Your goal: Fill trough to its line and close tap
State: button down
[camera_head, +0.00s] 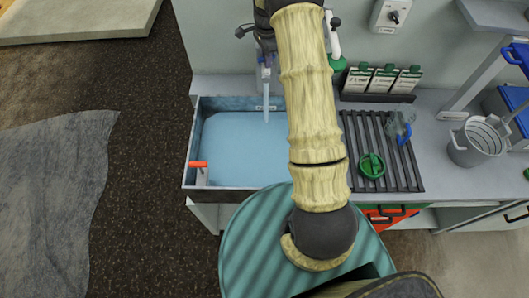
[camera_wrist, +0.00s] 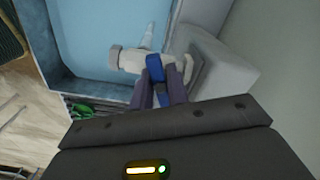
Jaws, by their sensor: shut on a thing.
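The trough (camera_head: 190,150) is a grey-blue basin left of my arm, with a broad sheet of light blue water (camera_head: 235,150) in it. The tap (camera_head: 265,58) stands at its back edge, and a pale blue stream (camera_head: 266,100) runs down from it into the water. In the wrist view my gripper (camera_wrist: 160,88) is shut on the tap's blue lever (camera_wrist: 155,68), beside the pale tap body (camera_wrist: 128,59). The stream also shows there (camera_wrist: 147,36). A small label (camera_head: 265,108) is on the trough's back wall. I cannot make out the fill line. My arm hides the trough's right part.
An orange-topped post (camera_head: 199,166) stands at the trough's front left corner. Right of my arm are a slatted rack (camera_head: 375,135) with a green round item (camera_head: 372,166), several green-topped packets (camera_head: 383,80) and a grey bucket (camera_head: 470,148). A teal round surface (camera_head: 250,250) is in front.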

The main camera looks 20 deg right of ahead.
jog(key=shift+s+a+f, duration=0.15)
jog(key=shift+s+f, duration=0.1)
jog(key=shift+f, duration=0.15)
jog(key=m+p, duration=0.1)
jog(key=m, duration=0.3)
jog(key=shift+r, duration=0.15)
jog(key=shift+m, duration=1)
jog(key=c, duration=1.5)
grip_release()
jog(key=shift+f, duration=0.2)
jog(key=shift+a+r, duration=0.1)
jog(key=shift+o, duration=1.3)
notch_tip(320, 180, up, 2)
jog(key=shift+w+a+r+p, duration=0.1)
jog(key=shift+p, duration=0.75)
jog(key=shift+w+d+r+p, duration=0.2)
jog(key=shift+r+p, duration=0.3)
jog(key=shift+r, duration=0.15)
jog(key=shift+s+d+r+p, duration=0.1)
jog(key=shift+r+p, duration=1.1)
jog(key=shift+r, duration=0.8)
